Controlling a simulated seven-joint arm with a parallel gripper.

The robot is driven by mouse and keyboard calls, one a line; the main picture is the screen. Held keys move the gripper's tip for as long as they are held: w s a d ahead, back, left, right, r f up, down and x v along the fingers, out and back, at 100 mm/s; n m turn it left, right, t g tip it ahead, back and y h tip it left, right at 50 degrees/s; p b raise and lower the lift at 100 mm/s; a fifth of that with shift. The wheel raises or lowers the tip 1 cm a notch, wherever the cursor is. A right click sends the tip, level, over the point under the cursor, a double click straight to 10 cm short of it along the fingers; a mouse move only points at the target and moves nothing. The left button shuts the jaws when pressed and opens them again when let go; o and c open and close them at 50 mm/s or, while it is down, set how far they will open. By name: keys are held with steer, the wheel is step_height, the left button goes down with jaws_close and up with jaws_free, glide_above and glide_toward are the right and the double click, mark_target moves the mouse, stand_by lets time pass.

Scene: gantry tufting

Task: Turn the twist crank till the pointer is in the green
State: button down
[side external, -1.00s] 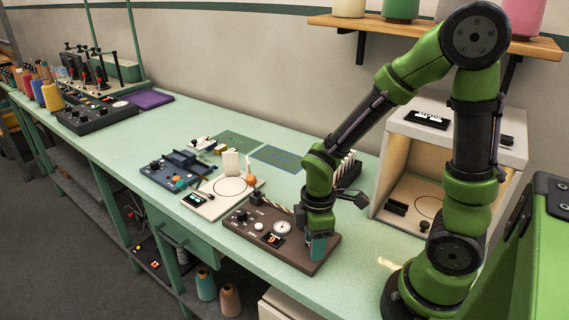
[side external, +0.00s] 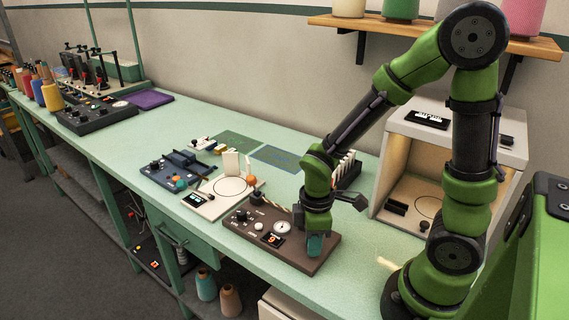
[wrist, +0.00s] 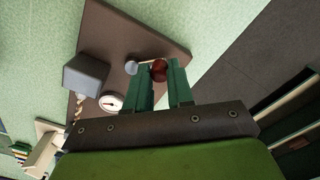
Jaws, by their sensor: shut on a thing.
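The twist panel is a brown board (side external: 310,262) at the bench's front edge, and it also shows in the wrist view (wrist: 105,35). It carries a round white dial (side external: 282,227) with a dark pointer. The dial also shows in the wrist view (wrist: 111,102), too small to tell whether the pointer is in green. My gripper (side external: 316,247) points down over the board's right part. In the wrist view its teal fingers (wrist: 162,76) are shut around a red-brown round knob (wrist: 158,68), seemingly the crank's handle. The rest of the crank is hidden.
A grey block (wrist: 86,75) and a pale round knob (wrist: 131,68) sit on the board near my fingers. A cream panel (side external: 213,207) and a blue device (side external: 165,178) stand to the left. An open-fronted box (side external: 463,144) stands at right.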

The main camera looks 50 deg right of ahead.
steer(key=m, duration=0.1)
steer(key=w+m, duration=0.1)
steer(key=m, duration=0.1)
steer(key=shift+a, duration=0.3)
steer(key=m, duration=0.2)
steer(key=w+m, duration=0.1)
steer(key=shift+a+m, duration=0.15)
steer(key=shift+m, duration=0.25)
steer(key=m, duration=0.1)
steer(key=w+m, duration=0.1)
steer(key=m, duration=0.1)
steer(key=shift+w+m, duration=0.1)
steer(key=shift+m, duration=0.2)
steer(key=shift+w+d+m, duration=0.15)
steer(key=shift+w+m, duration=0.1)
steer(key=shift+m, duration=0.65)
steer(key=shift+w+d+m, duration=0.1)
steer(key=shift+w+m, duration=0.15)
steer(key=shift+m, duration=0.65)
steer(key=c, duration=1)
jaws_free()
